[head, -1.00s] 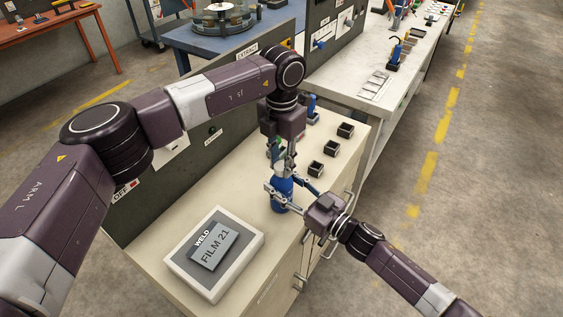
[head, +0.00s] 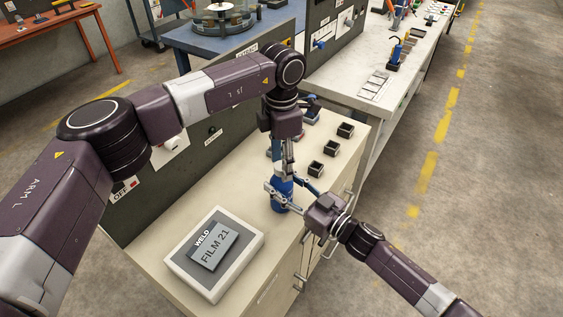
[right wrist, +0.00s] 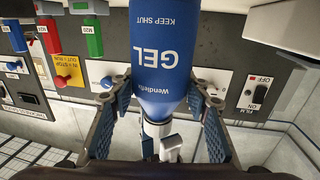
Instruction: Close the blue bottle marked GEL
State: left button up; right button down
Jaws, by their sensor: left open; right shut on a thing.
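The blue bottle marked GEL (head: 281,196) stands upright near the front edge of the cream bench top. It appears upside down in the right wrist view (right wrist: 162,65), with white lettering and a pale grey neck and top piece. My right gripper (right wrist: 160,95) is shut on the bottle's body, one finger on each side; it also shows in the head view (head: 281,193). My left gripper (head: 286,163) points down directly over the bottle's top and is open. Its fingers overlap the top in the head view, so contact and the exact state of the closure cannot be told.
A grey-framed plate marked WELD FILM 21 (head: 214,254) lies left of the bottle. Several small black open boxes (head: 316,169) stand to the right. A dark control panel (head: 205,152) with switches stands behind. The bench's front edge is close by my right gripper.

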pick_arm(q)
notch_tip(320, 180, up, 12)
jog(key=shift+f, duration=0.2)
pick_arm(e)
jog(key=c, duration=1)
grip_release()
jog(key=shift+d, duration=0.1)
jog(key=v, duration=1.2)
